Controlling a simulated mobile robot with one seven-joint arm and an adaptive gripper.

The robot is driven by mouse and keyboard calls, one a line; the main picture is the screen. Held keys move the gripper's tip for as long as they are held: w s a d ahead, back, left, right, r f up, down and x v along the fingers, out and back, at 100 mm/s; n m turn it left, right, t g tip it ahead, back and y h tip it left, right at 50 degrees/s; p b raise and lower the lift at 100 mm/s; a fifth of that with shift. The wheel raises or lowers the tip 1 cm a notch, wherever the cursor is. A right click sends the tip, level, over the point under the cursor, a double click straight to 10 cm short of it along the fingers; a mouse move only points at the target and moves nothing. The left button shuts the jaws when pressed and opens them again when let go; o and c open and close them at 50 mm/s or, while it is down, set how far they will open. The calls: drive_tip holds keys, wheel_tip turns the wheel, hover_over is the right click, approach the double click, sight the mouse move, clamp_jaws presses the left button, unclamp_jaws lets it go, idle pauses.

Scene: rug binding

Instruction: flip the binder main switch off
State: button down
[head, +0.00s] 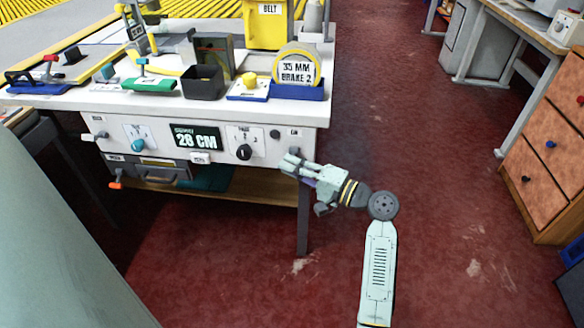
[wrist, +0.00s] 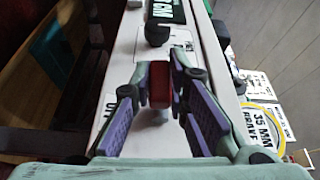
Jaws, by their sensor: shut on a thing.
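A red switch handle (wrist: 163,98), which I take for the main switch, stands out from the white front panel (wrist: 122,70) in the wrist view. My gripper (wrist: 162,84) has its fingertips closed on the sides of this red handle. In the head view my gripper (head: 289,164) is at the right end of the binder's front panel (head: 265,155), below the table edge, and it hides the handle there. A partly hidden label (wrist: 109,104) with dark letters is beside the handle; I cannot read which position the switch is in.
A black knob (head: 244,152) and a "28 CM" display (head: 196,138) are on the panel left of my gripper. A "35 MM BRAKE 2" tape reel (head: 297,67) sits on the tabletop above. Red floor (head: 420,200) is clear to the right, up to wooden drawers (head: 548,150).

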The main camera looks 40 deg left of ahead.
drive_tip(key=f+n+b, duration=0.1)
drive_tip(key=b, duration=0.3)
drive_tip(key=shift+f+y, duration=0.3)
drive_tip(key=shift+f, duration=0.05)
drive_tip(key=n+b, duration=0.1)
drive_tip(key=b, duration=0.1)
drive_tip(key=n+g+b, duration=0.1)
drive_tip(key=n+b, duration=0.1)
drive_tip(key=b, duration=0.1)
drive_tip(key=n+y+b, duration=0.1)
drive_tip(key=b, duration=0.1)
drive_tip(key=shift+w+a+f+b, duration=0.2)
drive_tip(key=shift+w+f+b, duration=0.1)
drive_tip(key=shift+w+f, duration=0.05)
drive_tip(key=c, duration=1.6)
unclamp_jaws()
drive_tip(key=shift+o, duration=0.2)
